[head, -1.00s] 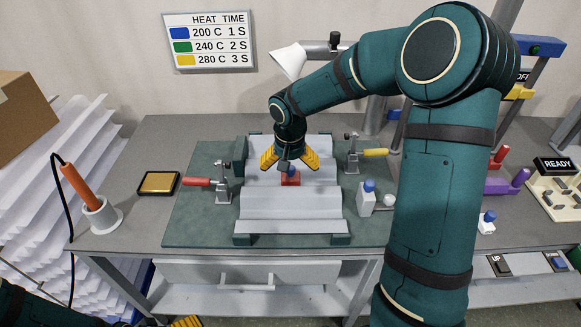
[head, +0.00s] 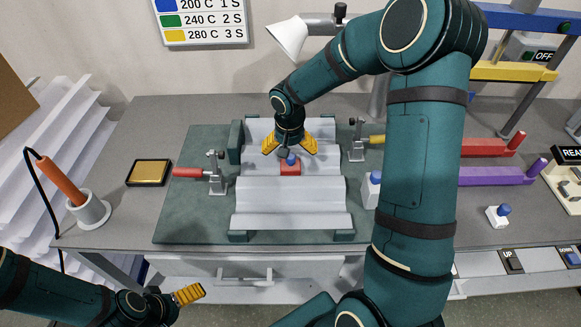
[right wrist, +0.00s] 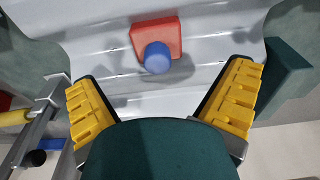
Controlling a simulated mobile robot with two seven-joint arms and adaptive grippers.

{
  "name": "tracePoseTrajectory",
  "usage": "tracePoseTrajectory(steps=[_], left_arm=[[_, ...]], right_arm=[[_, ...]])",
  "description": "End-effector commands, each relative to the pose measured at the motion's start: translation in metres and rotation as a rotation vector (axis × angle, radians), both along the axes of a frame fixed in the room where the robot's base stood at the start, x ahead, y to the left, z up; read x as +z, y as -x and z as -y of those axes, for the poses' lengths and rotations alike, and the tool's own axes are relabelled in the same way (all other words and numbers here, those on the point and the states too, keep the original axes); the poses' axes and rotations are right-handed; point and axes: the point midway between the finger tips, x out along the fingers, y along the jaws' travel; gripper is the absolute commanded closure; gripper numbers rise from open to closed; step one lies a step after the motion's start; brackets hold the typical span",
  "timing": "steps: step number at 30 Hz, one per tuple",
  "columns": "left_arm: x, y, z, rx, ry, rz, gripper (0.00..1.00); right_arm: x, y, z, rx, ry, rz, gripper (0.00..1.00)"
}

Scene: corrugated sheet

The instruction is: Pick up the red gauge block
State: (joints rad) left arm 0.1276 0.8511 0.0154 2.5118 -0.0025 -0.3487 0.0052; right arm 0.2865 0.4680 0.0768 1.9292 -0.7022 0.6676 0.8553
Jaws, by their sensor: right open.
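The red gauge block (head: 290,168) sits on the grey corrugated sheet (head: 290,222), with a blue round knob (head: 291,159) on top. In the right wrist view the block (right wrist: 170,36) and its knob (right wrist: 157,58) lie beyond the fingers, near the middle of the gap between them. My right gripper (head: 288,148) has its yellow fingers spread wide and empty, just behind and above the block in the head view. The fingers also show in the right wrist view (right wrist: 160,82). My left gripper (head: 188,294) is low at the left; only one yellow finger shows clearly.
A red-handled clamp (head: 203,174) stands left of the sheet and a yellow-handled clamp (head: 357,142) right of it. A white block with a blue knob (head: 371,190) stands right of the sheet. An orange-handled iron (head: 62,182) and a yellow pad (head: 149,172) are at the left.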

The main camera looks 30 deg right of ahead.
Motion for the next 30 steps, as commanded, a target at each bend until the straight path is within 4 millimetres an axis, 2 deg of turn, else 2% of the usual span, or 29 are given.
tracePoseTrajectory(steps=[7,15,25,26,30], left_arm=[[-0.004,-0.001,0.000,0.000,0.000,0.002,0.00],[-0.013,-0.003,0.000,0.001,-0.001,0.006,0.00],[-0.013,-0.003,0.000,0.002,-0.001,0.007,0.00],[-0.013,-0.003,0.000,0.002,-0.001,0.007,0.00],[-0.013,-0.003,0.000,0.002,-0.001,0.007,0.00]], right_arm=[[-0.018,-0.001,0.001,0.001,0.000,-0.001,0.00],[-0.055,-0.002,0.004,0.001,-0.001,0.000,0.00],[-0.061,-0.003,0.005,0.001,0.000,0.001,0.00],[-0.061,-0.003,0.005,0.001,0.000,0.001,0.07],[-0.061,-0.003,0.005,0.001,0.000,0.001,0.56]])
